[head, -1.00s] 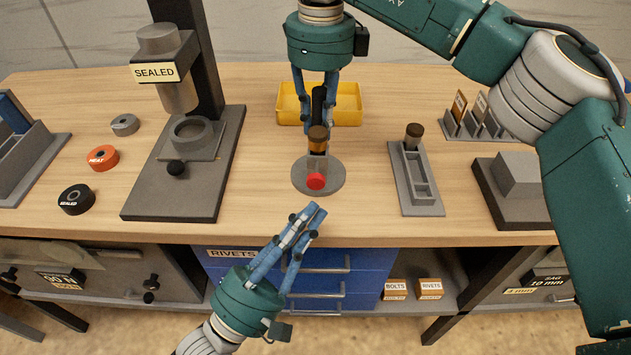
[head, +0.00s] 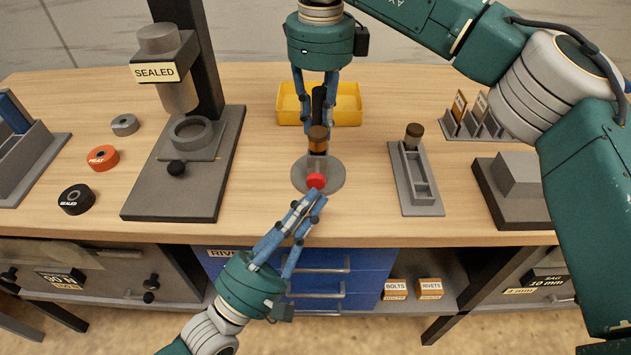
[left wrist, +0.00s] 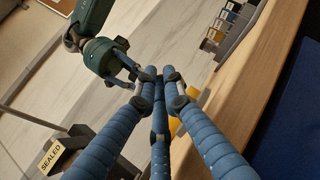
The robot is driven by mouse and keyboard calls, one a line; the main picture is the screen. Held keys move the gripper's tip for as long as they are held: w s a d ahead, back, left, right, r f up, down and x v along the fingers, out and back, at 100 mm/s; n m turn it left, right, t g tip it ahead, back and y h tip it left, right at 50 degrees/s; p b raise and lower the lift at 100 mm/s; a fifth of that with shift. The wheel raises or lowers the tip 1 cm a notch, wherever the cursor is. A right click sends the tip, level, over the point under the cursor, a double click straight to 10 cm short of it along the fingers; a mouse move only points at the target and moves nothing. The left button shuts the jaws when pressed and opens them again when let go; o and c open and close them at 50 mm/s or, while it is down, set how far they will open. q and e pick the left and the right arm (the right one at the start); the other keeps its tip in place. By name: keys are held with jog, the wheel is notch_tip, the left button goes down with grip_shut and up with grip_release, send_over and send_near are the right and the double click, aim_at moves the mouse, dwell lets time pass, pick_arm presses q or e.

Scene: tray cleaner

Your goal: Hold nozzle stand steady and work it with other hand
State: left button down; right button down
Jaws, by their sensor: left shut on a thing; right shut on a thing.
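The nozzle stand (head: 302,178) is a round grey base with an upright post, a brown and amber nozzle on top, and a red knob (head: 316,180) on its near side. My right gripper (head: 318,128) comes down from above and is shut on the top of the nozzle stand, around the nozzle; its fingers partly hide it. My left gripper (head: 316,193) reaches up from the front edge, with its fingertips together at the red knob, shut on it. In the left wrist view the left fingers (left wrist: 160,80) converge and mostly hide the knob.
A yellow bin (head: 345,108) stands behind the nozzle stand. A grey tray (head: 420,185) with a brown-capped piece is to its right. A press marked SEALED (head: 180,200) is to the left, beside several rings. Blue drawers (head: 350,275) lie below the table edge.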

dwell(0.8)
pick_arm(q)
jog(key=shift+w, duration=0.4)
jog(key=shift+w, duration=0.35)
dwell(0.4)
jog(key=shift+w, duration=0.35)
pick_arm(e)
jog(key=shift+s+r, duration=0.2)
jog(key=shift+s, duration=0.2)
dwell(0.4)
pick_arm(q)
jog(key=shift+s+f, duration=0.2)
jog(key=shift+s, duration=0.05)
pick_arm(e)
jog(key=shift+w+d+f, duration=0.1)
jog(key=shift+w+f, duration=0.05)
jog(key=shift+w, duration=0.05)
pick_arm(q)
jog(key=shift+s+f, duration=0.2)
jog(key=shift+s, duration=0.1)
pick_arm(e)
jog(key=shift+w, duration=0.2)
pick_arm(q)
jog(key=shift+s, duration=0.1)
jog(key=shift+s+r, duration=0.1)
